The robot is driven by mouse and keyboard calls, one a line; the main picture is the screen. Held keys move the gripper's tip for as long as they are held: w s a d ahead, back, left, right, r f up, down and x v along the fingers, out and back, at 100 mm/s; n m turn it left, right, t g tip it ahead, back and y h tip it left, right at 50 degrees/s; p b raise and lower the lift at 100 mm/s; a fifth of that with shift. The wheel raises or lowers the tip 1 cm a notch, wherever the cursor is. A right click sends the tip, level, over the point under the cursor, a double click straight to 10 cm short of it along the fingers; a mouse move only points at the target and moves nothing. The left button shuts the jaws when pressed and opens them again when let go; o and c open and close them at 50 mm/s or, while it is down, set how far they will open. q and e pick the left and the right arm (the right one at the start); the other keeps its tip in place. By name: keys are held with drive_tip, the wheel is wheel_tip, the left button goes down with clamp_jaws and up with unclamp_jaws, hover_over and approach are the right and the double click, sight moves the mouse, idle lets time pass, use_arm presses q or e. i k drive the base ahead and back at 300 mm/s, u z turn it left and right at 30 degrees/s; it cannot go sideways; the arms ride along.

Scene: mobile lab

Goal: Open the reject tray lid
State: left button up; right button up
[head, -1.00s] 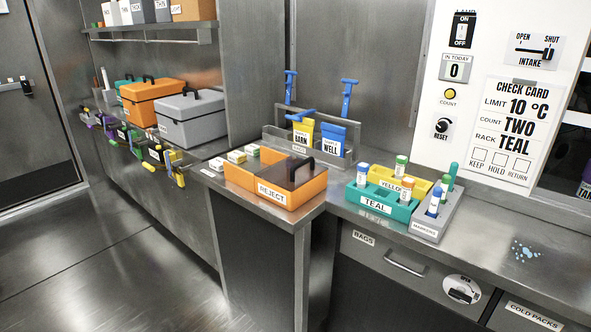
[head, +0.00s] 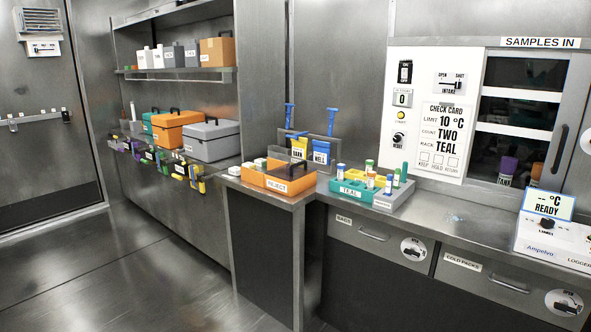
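The orange reject tray (head: 303,184), with a REJECT label on its front, sits on the near corner of the metal counter, left of centre in the head view. Neither of my grippers is in view.
The teal rack (head: 352,190) with several tubes stands right of the tray. Yellow and blue sample bags (head: 320,151) stand behind it. A logger (head: 553,240) sits at the far right counter. Orange and grey boxes (head: 211,140) fill the left shelf. The floor in front is clear.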

sight(297, 171)
drive_tip(key=u, duration=0.65)
drive_tip(key=i, duration=0.65)
drive_tip(key=u, duration=0.55)
drive_tip(key=i, duration=0.8)
drive_tip(key=z, duration=0.4)
